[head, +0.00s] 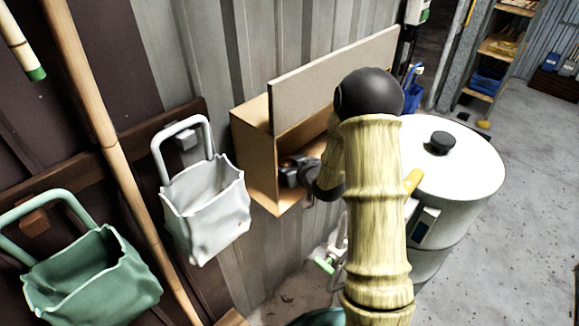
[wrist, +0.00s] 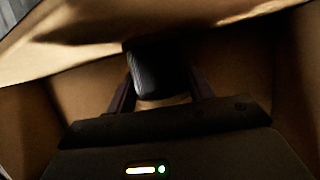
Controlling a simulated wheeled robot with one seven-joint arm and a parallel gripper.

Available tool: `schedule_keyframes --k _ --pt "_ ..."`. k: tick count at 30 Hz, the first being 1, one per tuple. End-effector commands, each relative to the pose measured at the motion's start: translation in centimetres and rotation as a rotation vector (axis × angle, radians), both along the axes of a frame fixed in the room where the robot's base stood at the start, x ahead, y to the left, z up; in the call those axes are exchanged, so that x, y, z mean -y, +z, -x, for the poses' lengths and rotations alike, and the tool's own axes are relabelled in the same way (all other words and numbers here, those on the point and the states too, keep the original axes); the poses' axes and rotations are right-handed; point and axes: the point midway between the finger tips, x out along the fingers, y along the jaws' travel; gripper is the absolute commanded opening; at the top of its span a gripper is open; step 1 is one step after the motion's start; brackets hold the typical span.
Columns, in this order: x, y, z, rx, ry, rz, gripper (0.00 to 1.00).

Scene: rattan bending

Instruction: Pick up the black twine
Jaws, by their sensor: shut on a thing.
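The black twine (wrist: 148,75) is a dark ribbed roll, seen in the wrist view between the two fingers of my gripper (wrist: 160,92). My gripper is shut on it, inside a wooden box (head: 254,150) fixed to the wall. In the head view my gripper (head: 297,172) shows dark at the box's opening. The twine cannot be told apart from the gripper there. My arm hides the right part of the box. I cannot tell whether the twine is lifted off the box floor.
The box has a raised board (head: 335,75) along its top. A white round tank (head: 465,170) with a black knob stands close right of my arm. A white bag (head: 207,210) and a green bag (head: 90,280) hang at left. Grey floor (head: 520,240) is clear at right.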

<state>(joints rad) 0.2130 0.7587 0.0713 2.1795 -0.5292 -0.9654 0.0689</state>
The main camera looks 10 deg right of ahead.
Motion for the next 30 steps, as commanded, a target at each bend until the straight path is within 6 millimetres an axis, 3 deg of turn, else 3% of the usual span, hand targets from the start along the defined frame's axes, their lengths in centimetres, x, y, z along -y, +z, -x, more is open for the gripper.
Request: schedule_keyframes --k 7,13,26,30 --pt "0.1 1.2 0.0 0.002 -0.001 0.001 0.29" --pt "0.1 3.6 0.0 0.005 -0.001 0.001 0.29" --pt "0.7 3.2 8.9 0.000 -0.005 0.000 0.29" --pt "0.6 3.1 9.3 0.006 0.002 -0.005 0.29"
